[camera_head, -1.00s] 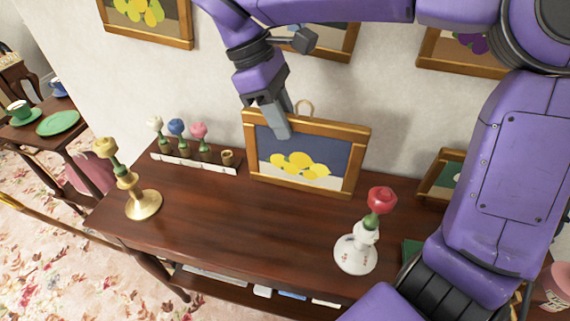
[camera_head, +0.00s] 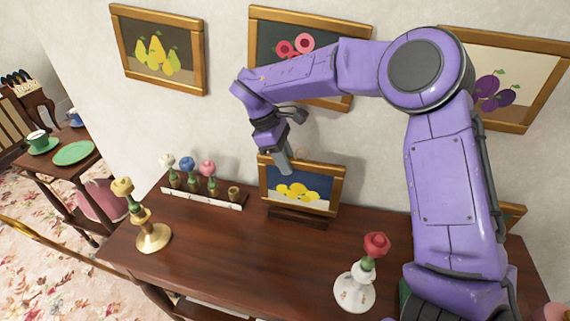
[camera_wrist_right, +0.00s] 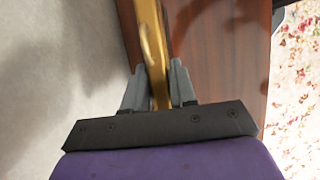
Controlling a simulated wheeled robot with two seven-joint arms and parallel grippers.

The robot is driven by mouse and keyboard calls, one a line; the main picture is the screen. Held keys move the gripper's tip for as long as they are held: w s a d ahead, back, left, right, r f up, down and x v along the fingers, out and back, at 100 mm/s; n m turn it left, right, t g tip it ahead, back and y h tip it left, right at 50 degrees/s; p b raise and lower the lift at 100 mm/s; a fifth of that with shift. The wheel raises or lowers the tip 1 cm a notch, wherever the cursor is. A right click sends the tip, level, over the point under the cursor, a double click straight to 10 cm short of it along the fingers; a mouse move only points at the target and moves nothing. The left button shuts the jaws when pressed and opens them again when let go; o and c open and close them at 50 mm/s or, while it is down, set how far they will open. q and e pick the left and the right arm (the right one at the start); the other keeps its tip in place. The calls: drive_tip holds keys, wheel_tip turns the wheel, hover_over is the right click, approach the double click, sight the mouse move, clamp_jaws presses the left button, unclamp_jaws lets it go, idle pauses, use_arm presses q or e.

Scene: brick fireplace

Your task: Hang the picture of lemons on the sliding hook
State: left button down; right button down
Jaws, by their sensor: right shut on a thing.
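The picture of lemons (camera_head: 325,204) has a gold-brown wooden frame, and shows yellow lemons on a dark blue ground. It is upright near the wall over the back of the dark wooden sideboard. My right gripper (camera_head: 284,167) comes down onto its top edge left of the middle and is shut on the frame. In the right wrist view the frame's edge (camera_wrist_right: 152,50) runs between the two fingers (camera_wrist_right: 158,90). I cannot make out the sliding hook. My left gripper is not in view.
On the wall hang a pear picture (camera_head: 158,52), a pink fruit picture (camera_head: 264,45) and a plum picture (camera_head: 520,65). The sideboard (camera_head: 235,255) carries a flower rack (camera_head: 207,195), brass candlestick (camera_head: 153,237) and white vase (camera_head: 354,291). Its middle is clear.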

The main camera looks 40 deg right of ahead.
drive_tip(key=f, duration=0.4)
drive_tip(key=shift+w+d+f, duration=0.25)
drive_tip(key=shift+w+d, duration=0.05)
drive_tip(key=shift+w, duration=0.1)
drive_tip(key=c, duration=0.9)
unclamp_jaws()
drive_tip(key=b+v, duration=0.1)
drive_tip(key=v, duration=0.9)
drive_tip(key=shift+w+r, duration=0.1)
drive_tip(key=shift+r, duration=0.2)
